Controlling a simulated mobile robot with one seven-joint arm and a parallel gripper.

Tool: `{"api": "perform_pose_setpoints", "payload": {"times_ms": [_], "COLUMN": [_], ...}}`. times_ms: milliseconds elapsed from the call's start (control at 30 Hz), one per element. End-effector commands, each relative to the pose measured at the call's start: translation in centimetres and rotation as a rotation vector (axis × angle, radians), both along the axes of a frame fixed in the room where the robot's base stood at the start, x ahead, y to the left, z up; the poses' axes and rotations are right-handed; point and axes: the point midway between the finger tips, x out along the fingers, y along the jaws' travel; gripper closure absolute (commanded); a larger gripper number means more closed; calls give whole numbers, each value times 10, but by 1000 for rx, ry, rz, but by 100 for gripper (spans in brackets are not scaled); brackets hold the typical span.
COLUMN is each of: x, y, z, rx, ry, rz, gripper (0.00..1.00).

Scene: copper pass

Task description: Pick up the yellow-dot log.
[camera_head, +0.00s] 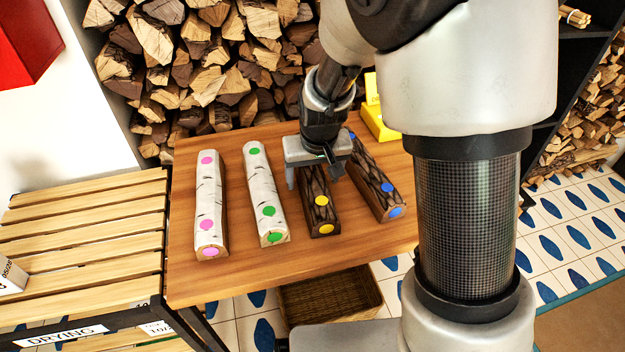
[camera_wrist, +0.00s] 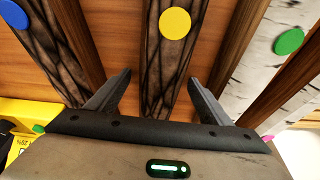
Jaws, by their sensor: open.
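The yellow-dot log (camera_head: 318,207) is a dark-barked log with yellow dots on its top and near end. It lies on the wooden table (camera_head: 350,251), pointing toward the front edge. My gripper (camera_head: 315,179) is above its far part, with the jaws open and apart. In the wrist view the yellow-dot log (camera_wrist: 173,62) runs between the two fingers of my gripper (camera_wrist: 156,98), with bark visible between them. I cannot tell how far the fingertips reach down beside it. Its far end is hidden under my gripper.
A blue-dot dark log (camera_head: 376,182) lies close on the right. A green-dot birch log (camera_head: 265,195) and a pink-dot birch log (camera_head: 210,207) lie to the left. A yellow block (camera_head: 378,122) stands behind. A slatted drying rack (camera_head: 85,225) adjoins the table's left side.

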Motion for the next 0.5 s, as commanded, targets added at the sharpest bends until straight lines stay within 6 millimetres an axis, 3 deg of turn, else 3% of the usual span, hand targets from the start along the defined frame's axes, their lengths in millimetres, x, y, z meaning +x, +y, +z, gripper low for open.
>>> {"api": "perform_pose_setpoints", "payload": {"times_ms": [500], "x": [0], "y": [0], "z": [-5], "rx": [0], "ry": [0], "rz": [0], "gripper": [26]}}
